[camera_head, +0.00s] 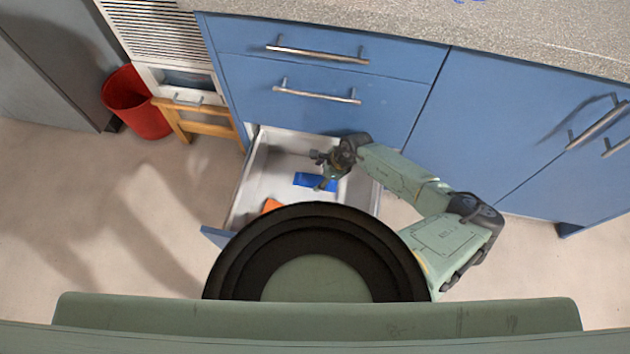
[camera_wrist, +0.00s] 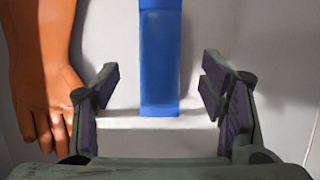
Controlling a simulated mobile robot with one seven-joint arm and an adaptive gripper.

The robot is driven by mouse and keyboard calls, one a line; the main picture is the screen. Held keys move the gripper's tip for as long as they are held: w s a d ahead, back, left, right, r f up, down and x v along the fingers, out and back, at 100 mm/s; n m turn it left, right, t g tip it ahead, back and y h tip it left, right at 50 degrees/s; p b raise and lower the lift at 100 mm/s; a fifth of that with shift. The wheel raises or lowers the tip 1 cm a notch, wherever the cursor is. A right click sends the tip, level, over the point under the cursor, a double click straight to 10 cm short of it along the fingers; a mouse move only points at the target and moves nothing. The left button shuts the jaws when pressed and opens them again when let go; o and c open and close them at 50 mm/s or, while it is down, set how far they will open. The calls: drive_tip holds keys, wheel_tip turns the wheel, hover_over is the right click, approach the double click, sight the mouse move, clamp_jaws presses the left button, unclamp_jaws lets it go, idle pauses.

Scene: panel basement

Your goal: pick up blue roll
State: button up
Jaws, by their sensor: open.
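The blue roll (camera_head: 308,180) lies in the open drawer (camera_head: 237,205), on its pale bottom. In the wrist view the blue roll (camera_wrist: 160,60) runs straight up the picture, and its near end lies between and just ahead of my fingers. My gripper (camera_head: 326,168) is inside the drawer area, above and beside the roll. It also shows in the wrist view (camera_wrist: 158,90), with its two fingers wide apart and nothing between them touching. Part of the roll is hidden behind my gripper in the head view.
An orange hand-shaped thing (camera_wrist: 38,70) lies left of the roll; its orange part (camera_head: 271,205) shows in the drawer. Blue cabinet drawers (camera_head: 315,75) and a grey counter (camera_head: 530,35) stand behind. A red bin (camera_head: 138,105) and a wooden stool (camera_head: 200,118) stand at left.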

sight(318, 180)
drive_tip(key=x, duration=0.5)
drive_tip(key=shift+d+f, duration=0.25)
drive_tip(key=shift+d, duration=0.05)
drive_tip(key=c, duration=1.4)
drive_tip(key=shift+s+r, duration=0.1)
drive_tip(key=shift+r, duration=0.1)
